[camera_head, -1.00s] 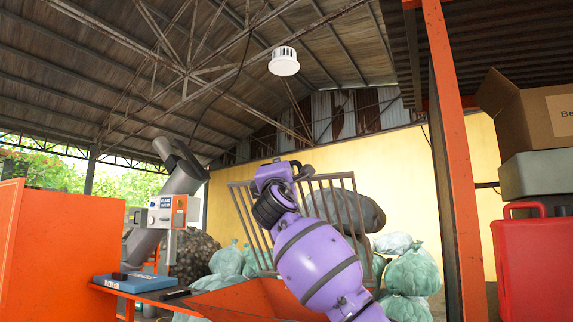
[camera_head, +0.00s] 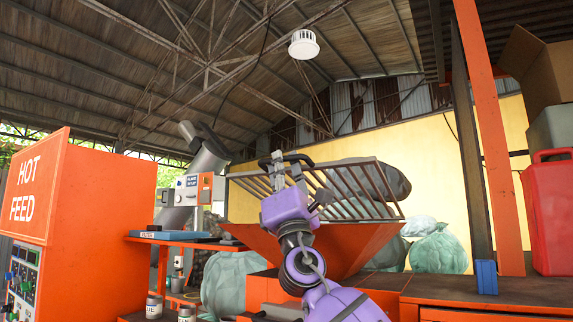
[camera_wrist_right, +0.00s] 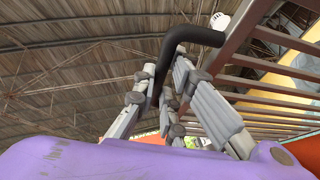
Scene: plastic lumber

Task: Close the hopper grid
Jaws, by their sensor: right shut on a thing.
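The hopper grid (camera_head: 352,192), a brown barred frame, is tilted at a low angle above the orange hopper (camera_head: 350,248) in the head view. Its bars also show at the right of the right wrist view (camera_wrist_right: 262,92). My right gripper (camera_head: 284,164) is at the grid's near upper side, shut on the grid's black handle (camera_wrist_right: 192,36). In the right wrist view its grey fingers (camera_wrist_right: 165,85) are on both sides of the handle. My purple right wrist hides part of the grid and hopper. My left gripper is not in view.
An orange "HOT FEED" cabinet (camera_head: 95,225) stands at left, beside a shelf with a blue tray (camera_head: 172,235). An orange post (camera_head: 490,130) and a red canister (camera_head: 549,210) are at right. Green bags (camera_head: 440,250) lie behind the hopper.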

